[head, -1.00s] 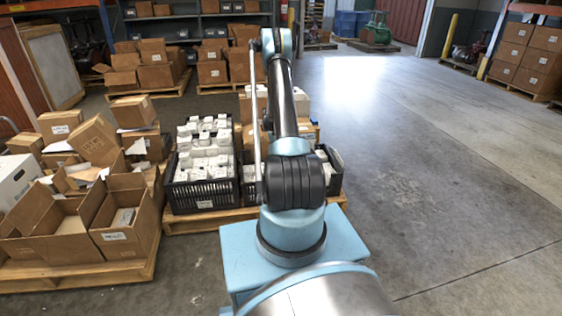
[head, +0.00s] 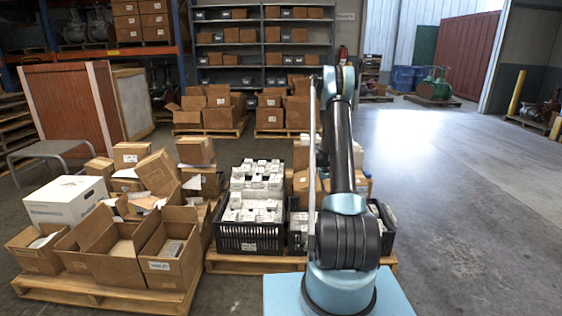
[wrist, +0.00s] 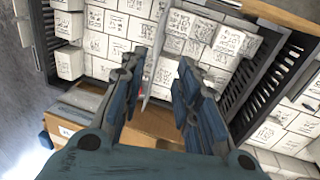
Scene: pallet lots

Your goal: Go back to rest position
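My gripper (wrist: 160,78) shows in the wrist view with its two dark blue fingers apart and nothing held between them. It is above a black crate (wrist: 255,85) filled with white labelled boxes (wrist: 112,28). A cardboard box (wrist: 150,122) shows below and behind the fingers. In the head view my arm is raised and extends forward over the pallet; my gripper is hidden behind the arm there. Black crates (head: 250,240) of white boxes (head: 252,210) stand on a wooden pallet (head: 240,263) beside and beyond the arm.
Open cardboard boxes (head: 105,245) crowd a pallet (head: 100,291) at the left, with a white box (head: 65,200) among them. Shelves (head: 265,45) and more loaded pallets (head: 210,128) stand at the back. The concrete floor (head: 470,210) on the right is clear.

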